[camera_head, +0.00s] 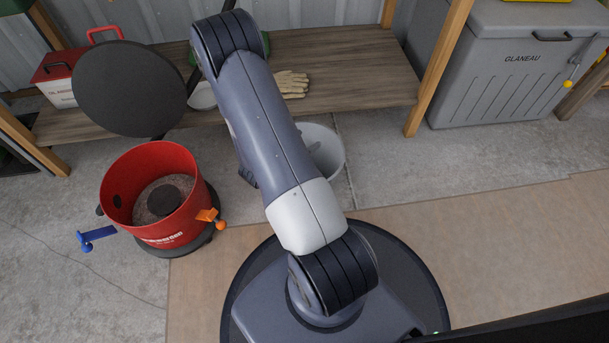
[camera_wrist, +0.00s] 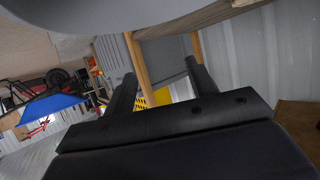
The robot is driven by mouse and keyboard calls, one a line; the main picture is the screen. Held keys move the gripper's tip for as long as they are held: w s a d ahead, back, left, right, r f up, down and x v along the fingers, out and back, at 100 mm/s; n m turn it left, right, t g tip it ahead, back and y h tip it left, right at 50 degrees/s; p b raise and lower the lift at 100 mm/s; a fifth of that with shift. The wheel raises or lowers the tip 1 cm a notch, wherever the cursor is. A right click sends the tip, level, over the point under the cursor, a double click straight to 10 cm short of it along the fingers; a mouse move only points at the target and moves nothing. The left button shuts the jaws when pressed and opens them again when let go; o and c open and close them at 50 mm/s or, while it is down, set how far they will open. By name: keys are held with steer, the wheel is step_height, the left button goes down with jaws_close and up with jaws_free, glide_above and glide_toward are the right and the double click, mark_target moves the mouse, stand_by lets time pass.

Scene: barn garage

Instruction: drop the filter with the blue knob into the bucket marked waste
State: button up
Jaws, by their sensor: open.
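My gripper (camera_wrist: 160,84) is open in the wrist view, with nothing between its two dark fingers. In the head view my arm hides it. A pale round bucket (camera_head: 335,154) stands on the floor, partly behind my arm; no waste marking is visible. A red canister (camera_head: 168,235) stands open on the floor to the left. A round dark piece (camera_head: 166,207) lies inside it on a brownish surface. A blue clamp lever (camera_head: 97,236) is on its left side and an orange one (camera_head: 211,217) on its right. I cannot make out a filter with a blue knob.
The canister's black lid (camera_head: 125,88) is raised behind it. A wooden shelf (camera_head: 350,75) at the back holds gloves (camera_head: 291,84) and a red-and-white box (camera_head: 57,82). A grey chest (camera_head: 500,80) stands back right. The floor (camera_head: 420,160) to the right is clear.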

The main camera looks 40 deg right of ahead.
steer(key=p+v, duration=0.4)
steer(key=v, duration=0.6)
steer(key=shift+a+r, duration=0.2)
steer(key=shift+a, duration=0.15)
steer(key=shift+s, duration=0.1)
steer(key=b+x, duration=0.4)
steer(key=x, duration=0.7)
steer(key=shift+a+r+p, duration=0.1)
steer(key=shift+r+p, duration=1.45)
steer(key=shift+r, duration=0.45)
steer(key=shift+f, duration=0.1)
